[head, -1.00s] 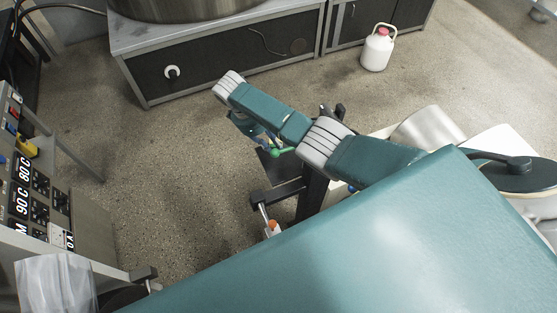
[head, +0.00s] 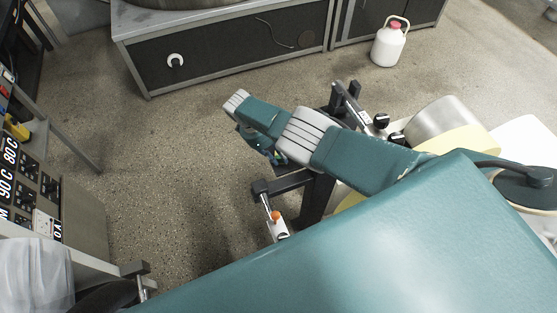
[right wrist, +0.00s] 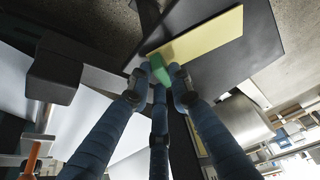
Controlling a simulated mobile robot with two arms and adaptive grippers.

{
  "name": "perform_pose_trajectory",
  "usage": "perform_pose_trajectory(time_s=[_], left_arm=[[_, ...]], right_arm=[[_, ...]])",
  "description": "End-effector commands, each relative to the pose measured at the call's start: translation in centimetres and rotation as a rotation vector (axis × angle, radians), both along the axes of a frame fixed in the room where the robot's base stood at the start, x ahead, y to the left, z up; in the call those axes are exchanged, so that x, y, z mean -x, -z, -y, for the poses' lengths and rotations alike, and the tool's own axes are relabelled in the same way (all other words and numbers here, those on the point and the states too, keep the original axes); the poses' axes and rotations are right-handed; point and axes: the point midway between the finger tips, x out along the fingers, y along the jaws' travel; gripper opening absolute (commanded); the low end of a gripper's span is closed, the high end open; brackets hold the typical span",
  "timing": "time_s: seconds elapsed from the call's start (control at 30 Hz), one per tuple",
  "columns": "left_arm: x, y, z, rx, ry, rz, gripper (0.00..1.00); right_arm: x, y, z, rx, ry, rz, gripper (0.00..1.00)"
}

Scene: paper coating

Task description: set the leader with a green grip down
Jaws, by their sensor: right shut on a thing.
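The leader is a pale yellow strip (right wrist: 205,42) with a green grip (right wrist: 160,70) at its near end, in the right wrist view. My right gripper (right wrist: 159,84) is shut on the green grip, its blue fingers around it. The yellow strip lies over a dark flat plate (right wrist: 240,65); I cannot tell whether it touches the plate. In the head view my right gripper (head: 262,147) is beside the dark machine frame, mostly under my arm, and the leader is hidden there. My left gripper is not in view.
A dark frame post (head: 318,195) and a bracket with an orange knob (head: 275,216) stand close to my right arm. A metal roller (head: 441,117) is at the right. A control panel (head: 30,190) stands at the left. A white jug (head: 389,45) stands on open floor behind.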

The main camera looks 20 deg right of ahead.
Motion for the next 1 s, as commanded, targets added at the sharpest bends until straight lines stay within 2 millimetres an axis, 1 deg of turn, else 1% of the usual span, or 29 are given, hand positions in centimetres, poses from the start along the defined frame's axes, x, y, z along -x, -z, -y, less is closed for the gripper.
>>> perform_pose_trajectory(time_s=[0.03, 0.23, 0.4, 0.43, 0.5, 0.83, 0.93, 1.0], left_arm=[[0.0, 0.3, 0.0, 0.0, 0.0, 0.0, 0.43], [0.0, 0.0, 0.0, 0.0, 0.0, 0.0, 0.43], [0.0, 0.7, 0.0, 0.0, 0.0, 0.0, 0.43], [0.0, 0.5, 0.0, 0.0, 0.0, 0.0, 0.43], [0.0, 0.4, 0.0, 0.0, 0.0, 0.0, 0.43], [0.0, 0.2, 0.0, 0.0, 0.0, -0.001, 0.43], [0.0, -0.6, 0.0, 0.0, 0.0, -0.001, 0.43], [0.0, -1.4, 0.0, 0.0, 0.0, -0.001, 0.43]], right_arm=[[-0.1, 0.2, 0.0, 0.0, 0.0, 0.001, 0.02], [0.0, 0.0, 0.0, 0.0, 0.0, 0.001, 0.02], [0.0, 0.6, 0.0, 0.0, 0.0, 0.001, 0.02], [0.0, 0.4, 0.0, 0.0, 0.0, 0.001, 0.25], [0.0, 0.4, 0.0, 0.0, 0.0, 0.001, 0.38], [0.0, 0.1, 0.0, 0.0, 0.0, 0.001, 0.38], [-0.2, -0.8, -0.2, -0.001, 0.0, 0.002, 0.38], [-0.4, -2.0, -0.7, -0.002, -0.002, 0.003, 0.38]])
